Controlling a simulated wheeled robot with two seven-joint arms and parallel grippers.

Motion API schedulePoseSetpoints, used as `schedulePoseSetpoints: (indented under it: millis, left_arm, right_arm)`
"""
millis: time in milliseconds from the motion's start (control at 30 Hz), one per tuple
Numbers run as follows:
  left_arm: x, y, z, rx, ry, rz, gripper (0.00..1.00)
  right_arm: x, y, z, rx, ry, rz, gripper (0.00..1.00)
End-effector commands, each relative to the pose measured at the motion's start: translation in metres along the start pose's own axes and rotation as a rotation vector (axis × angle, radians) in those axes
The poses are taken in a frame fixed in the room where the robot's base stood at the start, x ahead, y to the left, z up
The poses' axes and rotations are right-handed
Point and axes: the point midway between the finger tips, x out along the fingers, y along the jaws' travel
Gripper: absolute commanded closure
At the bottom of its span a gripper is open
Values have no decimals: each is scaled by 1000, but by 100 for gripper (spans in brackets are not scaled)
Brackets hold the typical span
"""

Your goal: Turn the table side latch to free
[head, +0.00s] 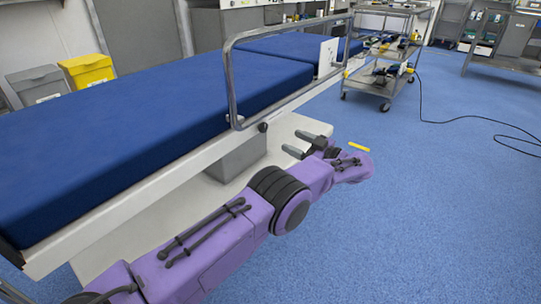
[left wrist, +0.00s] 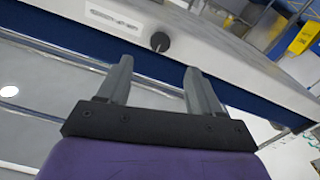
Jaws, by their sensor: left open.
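The operating table (head: 150,185) has a pale side rail and a raised grey guard frame. A small dark round knob, apparently the side latch (head: 262,127), sits on the rail below the guard frame. In the left wrist view the latch (left wrist: 160,41) shows as a dark round end beside a pale slotted plate (left wrist: 115,20). My left gripper (head: 293,142) is open and empty, just right of and below the latch, with its fingers towards the table. In the left wrist view its fingertips (left wrist: 159,64) stand either side of the latch's line, apparently short of it. My right gripper is not in view.
The guard frame (head: 232,90) rises above the latch. A metal trolley (head: 378,75) with tools stands at the back. Grey (head: 38,83) and yellow (head: 88,70) bins stand behind the table. The right floor is mostly clear, with a cable.

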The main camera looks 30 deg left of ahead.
Motion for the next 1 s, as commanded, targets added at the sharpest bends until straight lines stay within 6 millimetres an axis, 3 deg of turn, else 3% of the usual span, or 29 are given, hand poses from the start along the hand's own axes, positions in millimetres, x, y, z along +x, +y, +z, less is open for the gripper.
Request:
schedulePoseSetpoints:
  millis: [167, 400, 533, 900, 933, 1000]
  left_arm:
    - [17, 0, -3, -7, -17, -24, 35]
    - [71, -1, 0, -7, -16, -21, 35]
    - [92, -1, 0, -8, -15, -20, 35]
    - [104, -1, -2, -7, -15, -17, 35]
    - [104, -1, -2, -7, -15, -17, 42]
    - [103, -1, -2, -7, -15, -17, 64]
  right_arm:
    - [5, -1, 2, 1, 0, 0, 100]
    - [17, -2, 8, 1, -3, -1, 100]
    - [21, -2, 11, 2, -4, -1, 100]
    - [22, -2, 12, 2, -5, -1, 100]
    - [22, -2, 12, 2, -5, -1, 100]
    - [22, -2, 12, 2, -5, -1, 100]
